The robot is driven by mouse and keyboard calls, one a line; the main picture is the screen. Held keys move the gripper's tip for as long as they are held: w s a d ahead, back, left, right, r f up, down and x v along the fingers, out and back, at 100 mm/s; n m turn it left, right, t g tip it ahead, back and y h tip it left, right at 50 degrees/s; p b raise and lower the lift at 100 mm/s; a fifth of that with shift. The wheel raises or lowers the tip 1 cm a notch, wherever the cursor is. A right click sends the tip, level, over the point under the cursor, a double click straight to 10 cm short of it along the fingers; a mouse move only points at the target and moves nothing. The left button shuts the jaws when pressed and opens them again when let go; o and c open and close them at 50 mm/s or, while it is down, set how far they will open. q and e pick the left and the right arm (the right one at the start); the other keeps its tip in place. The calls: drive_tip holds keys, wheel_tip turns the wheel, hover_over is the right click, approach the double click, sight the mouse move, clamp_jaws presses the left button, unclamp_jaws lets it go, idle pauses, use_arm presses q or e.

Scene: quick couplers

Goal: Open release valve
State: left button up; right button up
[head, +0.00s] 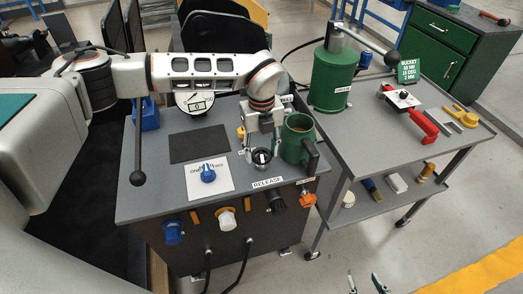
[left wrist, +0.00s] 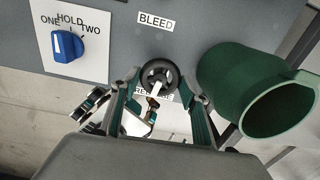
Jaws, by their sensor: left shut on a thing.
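The release valve is a small black handwheel (head: 261,157) on the grey cart top, near its front edge. It shows between my fingers in the left wrist view (left wrist: 158,75), with a "BLEED" label above it and a partly hidden "RELEASE" label (left wrist: 153,95) below. A "RELEASE" label (head: 268,182) also shows at the cart's front edge. My left gripper (head: 263,145) comes down from above and is shut on the handwheel, a finger on either side. My right gripper (head: 366,284) is at the bottom edge, its fingertips apart and empty, over the floor.
A green jug (head: 296,141) stands close to the right of the wheel. A blue selector knob (head: 208,173) sits to its left. Coloured couplers (head: 227,219) line the cart front. A side table (head: 375,120) holds a green cylinder (head: 333,78) and a red-handled tool (head: 423,126).

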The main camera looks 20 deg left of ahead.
sight(262, 154)
use_arm(q)
drive_tip(key=shift+n, duration=0.9)
drive_tip(key=o, duration=1.1)
wheel_tip(262, 154, up, 12)
drive_tip(key=shift+r, duration=0.1)
